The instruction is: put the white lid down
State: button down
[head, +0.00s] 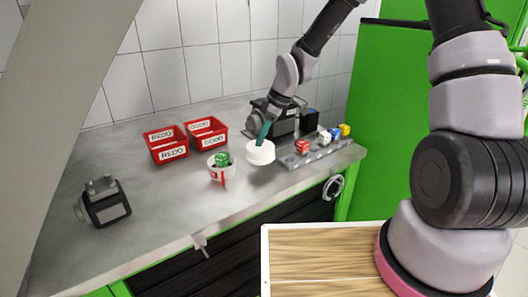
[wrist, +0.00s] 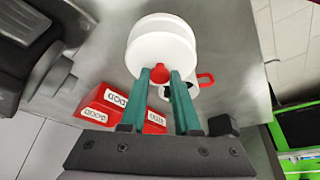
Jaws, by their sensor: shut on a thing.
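My gripper (head: 263,136) has teal fingers and is shut on the red knob (wrist: 160,73) of the white lid (head: 261,153). The fingers point down in the head view, with the lid beneath them. The round lid (wrist: 163,42) also shows large in the wrist view. I cannot tell whether its underside touches the bench. In the wrist view the lid and fingers hide most of the cup.
Two red bins (head: 167,144) (head: 206,133) stand behind the cup on the grey bench (head: 140,196). A grey rail (head: 318,154) with several coloured blocks lies to the right. A dark pump-like device (head: 105,203) stands at left. Bare bench lies between that device and the cup.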

aim_at(263, 146)
jog(key=shift+f, duration=2.25)
jog(key=shift+f, duration=0.15)
jog(key=c, duration=0.6)
grip_release()
jog(key=shift+c, duration=0.2)
